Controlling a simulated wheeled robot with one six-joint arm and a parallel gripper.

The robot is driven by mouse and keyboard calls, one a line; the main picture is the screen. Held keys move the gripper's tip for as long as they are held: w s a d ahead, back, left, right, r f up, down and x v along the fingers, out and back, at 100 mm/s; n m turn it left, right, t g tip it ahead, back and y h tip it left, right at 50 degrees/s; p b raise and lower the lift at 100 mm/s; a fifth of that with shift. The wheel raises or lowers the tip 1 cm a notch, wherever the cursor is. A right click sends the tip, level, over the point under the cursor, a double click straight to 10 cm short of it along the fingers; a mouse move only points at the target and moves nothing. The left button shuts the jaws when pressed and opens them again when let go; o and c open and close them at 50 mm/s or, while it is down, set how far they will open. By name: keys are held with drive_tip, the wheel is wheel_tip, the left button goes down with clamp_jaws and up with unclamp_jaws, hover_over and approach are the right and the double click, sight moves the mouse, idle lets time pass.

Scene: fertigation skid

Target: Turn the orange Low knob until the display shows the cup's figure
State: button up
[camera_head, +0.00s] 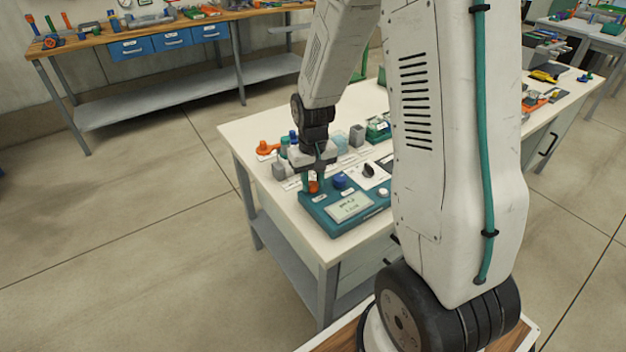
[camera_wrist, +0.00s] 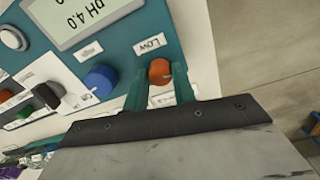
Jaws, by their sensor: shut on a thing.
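The orange Low knob (camera_wrist: 160,71) sits on the teal control box next to a label reading LOW, and it also shows in the head view (camera_head: 313,186). My gripper (camera_wrist: 160,80) is shut on the orange knob, one teal finger on each side of it. A pale line shows on the knob. The display (camera_wrist: 85,15) reads pH 4.0 in the wrist view; its text is too small to read in the head view (camera_head: 350,206). The cup and its figure cannot be made out for certain.
A blue knob (camera_wrist: 101,80) and a white button (camera_wrist: 13,37) are on the same teal box (camera_head: 332,228). A black knob (camera_head: 368,170) stands on a pale panel behind. Small items crowd the table behind my gripper. The floor at left is clear.

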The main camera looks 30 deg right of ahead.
sight(313, 184)
idle(0.4)
drive_tip(key=o, duration=1)
wheel_tip(313, 184, up, 8)
drive_tip(key=shift+f, duration=0.1)
drive_tip(key=s+a+r+n, duration=0.1)
drive_tip(key=s+a+r, duration=0.3)
drive_tip(key=s+r, duration=0.4)
drive_tip(key=s+a+r+n+t, duration=0.1)
drive_tip(key=s+a+r, duration=0.4)
drive_tip(key=s, duration=1)
drive_tip(key=shift+s+a+r, duration=0.15)
drive_tip(key=shift+s+r, duration=0.1)
drive_tip(key=shift+r, duration=1.25)
